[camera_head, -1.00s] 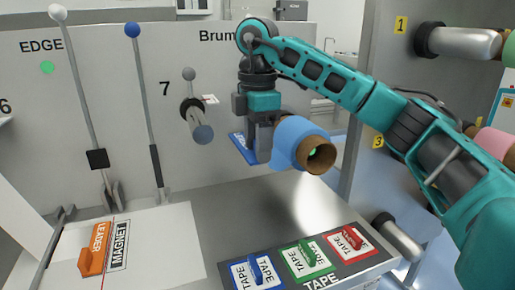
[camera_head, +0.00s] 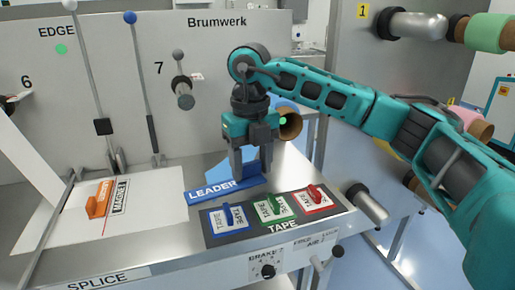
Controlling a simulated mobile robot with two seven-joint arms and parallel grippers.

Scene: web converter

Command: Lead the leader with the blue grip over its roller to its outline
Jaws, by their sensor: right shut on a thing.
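The leader with the blue grip (camera_head: 225,189), its front lettered LEADER, is low over the metal table, just behind the tape pads. My right gripper (camera_head: 252,172) points down and is shut on it; the fingers hide part of the grip. I cannot tell whether the leader touches the table. The roller by the number 7 (camera_head: 183,94) sticks out of the back panel. My left gripper is not in view.
Blue, green and red tape pads (camera_head: 268,210) sit in front. Two upright levers (camera_head: 142,85) stand at the back left.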

